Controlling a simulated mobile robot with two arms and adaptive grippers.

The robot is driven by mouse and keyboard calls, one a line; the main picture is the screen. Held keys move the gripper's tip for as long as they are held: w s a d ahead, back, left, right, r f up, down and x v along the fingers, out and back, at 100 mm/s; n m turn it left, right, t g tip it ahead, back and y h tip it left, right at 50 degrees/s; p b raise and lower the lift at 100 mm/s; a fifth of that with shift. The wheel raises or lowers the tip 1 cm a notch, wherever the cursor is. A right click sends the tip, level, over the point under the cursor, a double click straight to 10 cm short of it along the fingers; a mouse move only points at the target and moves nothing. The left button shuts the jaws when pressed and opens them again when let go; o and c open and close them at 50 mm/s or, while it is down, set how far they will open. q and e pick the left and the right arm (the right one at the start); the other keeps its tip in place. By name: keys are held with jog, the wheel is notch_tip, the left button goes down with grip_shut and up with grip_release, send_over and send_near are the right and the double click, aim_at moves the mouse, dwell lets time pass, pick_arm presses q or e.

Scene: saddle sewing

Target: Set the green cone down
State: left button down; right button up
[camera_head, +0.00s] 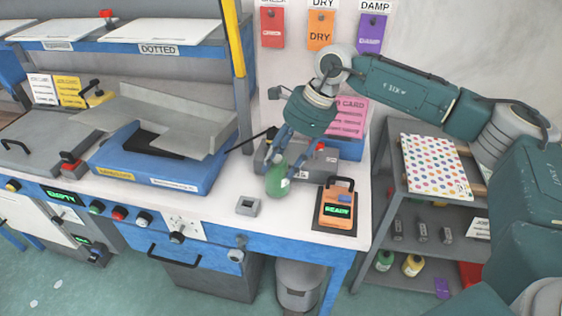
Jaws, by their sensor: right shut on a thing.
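The green cone (278,180) is in the head view, upright at the right part of the white worktop. My right gripper (278,157) reaches down from above and is shut around the top of the cone. The cone's base is at or just above the worktop; I cannot tell whether it touches. My left gripper is not in view.
A small grey square block (248,206) lies left of the cone. An orange device reading READY (336,208) stands to its right, and a grey box (322,165) is behind. A blue machine (155,175) fills the left. The worktop's front edge is close.

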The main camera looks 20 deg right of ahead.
jog(key=shift+f, duration=0.6)
jog(key=o, duration=1.3)
jog(key=shift+f, duration=0.1)
